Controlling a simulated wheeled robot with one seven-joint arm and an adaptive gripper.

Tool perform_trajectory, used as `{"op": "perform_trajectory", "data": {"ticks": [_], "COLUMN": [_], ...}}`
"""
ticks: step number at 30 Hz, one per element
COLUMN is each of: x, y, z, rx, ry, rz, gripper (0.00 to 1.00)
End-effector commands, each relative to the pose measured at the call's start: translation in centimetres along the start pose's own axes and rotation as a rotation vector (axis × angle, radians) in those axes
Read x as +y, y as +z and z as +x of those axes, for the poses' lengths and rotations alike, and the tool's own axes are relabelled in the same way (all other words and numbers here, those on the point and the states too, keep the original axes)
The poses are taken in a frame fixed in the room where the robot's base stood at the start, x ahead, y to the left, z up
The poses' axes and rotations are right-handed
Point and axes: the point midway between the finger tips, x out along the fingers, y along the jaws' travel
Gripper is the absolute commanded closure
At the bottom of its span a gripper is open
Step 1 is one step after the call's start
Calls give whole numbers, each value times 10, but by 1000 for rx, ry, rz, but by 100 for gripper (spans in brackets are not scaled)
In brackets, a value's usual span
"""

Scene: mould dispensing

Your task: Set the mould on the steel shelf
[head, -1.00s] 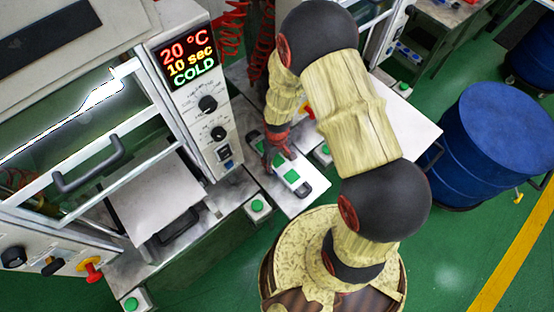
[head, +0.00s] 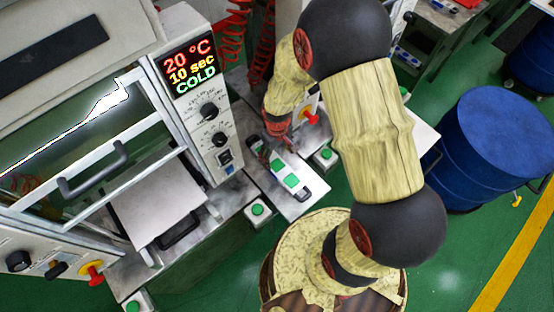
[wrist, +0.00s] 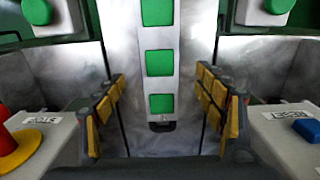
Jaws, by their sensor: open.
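The mould (head: 278,163) is a long, narrow pale tray with green squares and black ends. It lies flat on the steel shelf (head: 288,208) between the machine and my base. In the wrist view the mould (wrist: 160,38) runs away from me down the middle, with the steel shelf (wrist: 197,50) showing beside it. My gripper (head: 286,145) is over the far part of the mould in the head view, partly hidden by my arm. In the wrist view my gripper (wrist: 160,92) is open, its yellow-padded fingers apart on either side of the mould's near end, with visible gaps.
The machine with the display (head: 190,65) reading 20 °C, 10 sec, COLD stands left of the shelf. Green buttons (head: 257,209) flank the shelf. A red knob (head: 310,116) lies beyond my gripper. A blue drum (head: 505,150) stands at right.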

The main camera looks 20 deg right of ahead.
Motion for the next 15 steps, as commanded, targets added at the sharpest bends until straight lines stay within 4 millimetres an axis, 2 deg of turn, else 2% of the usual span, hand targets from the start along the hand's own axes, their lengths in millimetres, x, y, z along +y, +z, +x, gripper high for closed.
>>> {"op": "perform_trajectory", "data": {"ticks": [3, 11, 14, 15], "x": [0, 0, 2, 2], "y": [-1, -2, -6, -8], "z": [-21, -48, -79, -98], "rx": [3, 9, 43, 63], "ry": [1, 3, 13, 19], "rz": [0, 4, 21, 34], "gripper": [29, 29, 29, 29]}}
